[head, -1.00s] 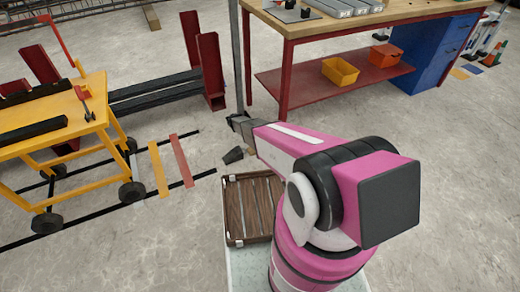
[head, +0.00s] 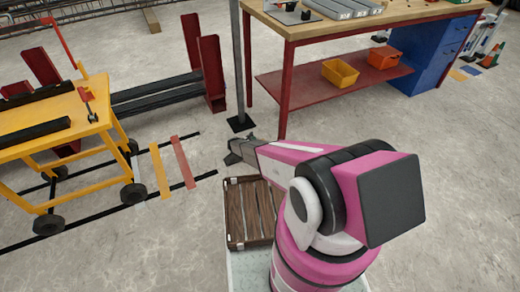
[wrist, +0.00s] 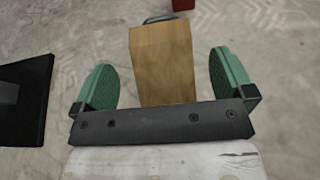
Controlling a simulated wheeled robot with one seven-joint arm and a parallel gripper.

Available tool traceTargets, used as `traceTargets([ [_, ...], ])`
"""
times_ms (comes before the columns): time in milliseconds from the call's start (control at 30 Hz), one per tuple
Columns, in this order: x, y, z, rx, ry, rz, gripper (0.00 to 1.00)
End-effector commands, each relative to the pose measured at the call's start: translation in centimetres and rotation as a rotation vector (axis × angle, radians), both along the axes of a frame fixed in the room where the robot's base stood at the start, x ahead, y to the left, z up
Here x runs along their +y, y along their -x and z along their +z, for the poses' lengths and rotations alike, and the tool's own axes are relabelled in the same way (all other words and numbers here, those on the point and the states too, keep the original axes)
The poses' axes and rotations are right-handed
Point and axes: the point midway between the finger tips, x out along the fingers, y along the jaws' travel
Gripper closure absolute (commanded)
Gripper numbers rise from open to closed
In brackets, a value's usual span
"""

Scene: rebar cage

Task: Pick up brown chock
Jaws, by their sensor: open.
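The brown chock (wrist: 163,62) is a light brown wooden block. In the wrist view it lies between the two green finger pads of my gripper (wrist: 163,80), with a gap on each side. Its near end is hidden behind the dark gripper bar. The fingers are open and no contact shows. In the head view my gripper (head: 240,152) is low over the floor, in front of the pole's base. I cannot make out the chock there; my arm may hide it.
A black pole base plate (head: 240,123) stands close by, and a dark plate (wrist: 22,100) shows left in the wrist view. A red-legged workbench (head: 283,95) is behind. A slatted brown crate (head: 236,243) is near me. A yellow cart (head: 50,142) stands left.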

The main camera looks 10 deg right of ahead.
Motion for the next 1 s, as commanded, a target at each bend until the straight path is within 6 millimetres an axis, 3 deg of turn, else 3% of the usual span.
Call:
traceTargets([
  [400, -4.2, -1.4, -1.9, -0.001, 0.000, -0.001, 0.00],
  [667, -4.7, -1.5, -2.0, -0.001, 0.000, 0.000, 0.00],
  [867, -4.7, -1.5, -2.0, -0.001, 0.000, -0.001, 0.55],
  [1000, -4.7, -1.5, -2.0, -0.001, 0.000, -0.001, 0.55],
])
